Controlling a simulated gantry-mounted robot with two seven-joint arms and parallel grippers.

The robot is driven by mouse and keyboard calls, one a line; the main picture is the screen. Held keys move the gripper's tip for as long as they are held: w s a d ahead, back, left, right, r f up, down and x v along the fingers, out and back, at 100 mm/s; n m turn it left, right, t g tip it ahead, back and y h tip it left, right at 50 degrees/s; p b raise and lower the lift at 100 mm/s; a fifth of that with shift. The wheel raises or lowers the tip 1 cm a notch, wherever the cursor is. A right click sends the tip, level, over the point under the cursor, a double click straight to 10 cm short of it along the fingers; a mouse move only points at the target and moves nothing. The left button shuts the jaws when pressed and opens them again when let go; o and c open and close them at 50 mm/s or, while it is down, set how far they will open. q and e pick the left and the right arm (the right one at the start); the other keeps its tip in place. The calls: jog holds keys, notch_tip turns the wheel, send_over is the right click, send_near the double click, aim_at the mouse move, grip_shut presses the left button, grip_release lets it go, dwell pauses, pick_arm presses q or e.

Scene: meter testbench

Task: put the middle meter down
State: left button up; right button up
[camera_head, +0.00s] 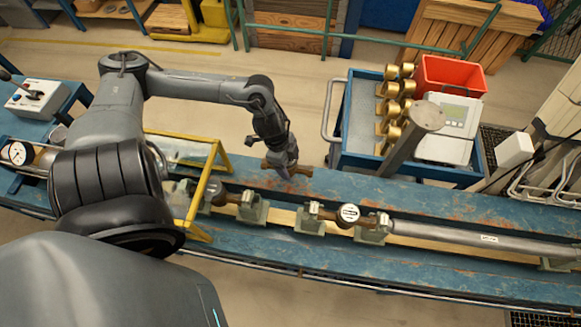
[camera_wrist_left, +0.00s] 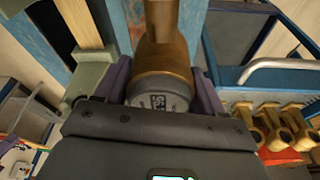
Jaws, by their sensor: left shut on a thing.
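My left gripper (camera_head: 284,167) is over the far blue plank of the bench (camera_head: 440,203). It is shut on a brown bronze meter (camera_head: 298,170), the middle meter. In the left wrist view the gripper (camera_wrist_left: 160,85) has a purple finger on each side of the meter (camera_wrist_left: 160,55), whose grey lid (camera_wrist_left: 158,101) faces the camera. I cannot tell whether the meter touches the plank. Another meter with a white dial (camera_head: 349,213) sits in the line to the right. A further brown meter (camera_head: 228,197) is at the left by the yellow frame. My right gripper is not in view.
Between two green-grey clamp stands (camera_head: 252,210) and (camera_head: 309,218) is an empty gap. A yellow-framed guard (camera_head: 203,190) stands left. A blue cart (camera_head: 355,110) behind the bench carries brass parts (camera_head: 393,105), a red bin (camera_head: 450,75) and a post (camera_head: 408,140).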

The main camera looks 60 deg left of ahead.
pick_arm(q)
jog(key=shift+f+b, duration=0.35)
jog(key=shift+f, duration=1.55)
jog(key=shift+f, duration=0.1)
jog(key=o, duration=1.6)
jog(key=shift+f, duration=0.1)
jog(key=shift+o, duration=0.2)
jog(key=p+v, duration=0.5)
jog(key=v, duration=0.6)
jog(key=shift+w+d, duration=0.1)
jog(key=shift+d, duration=0.05)
jog(key=shift+r+p, duration=0.55)
jog(key=shift+r, duration=0.1)
jog(key=shift+a, duration=0.2)
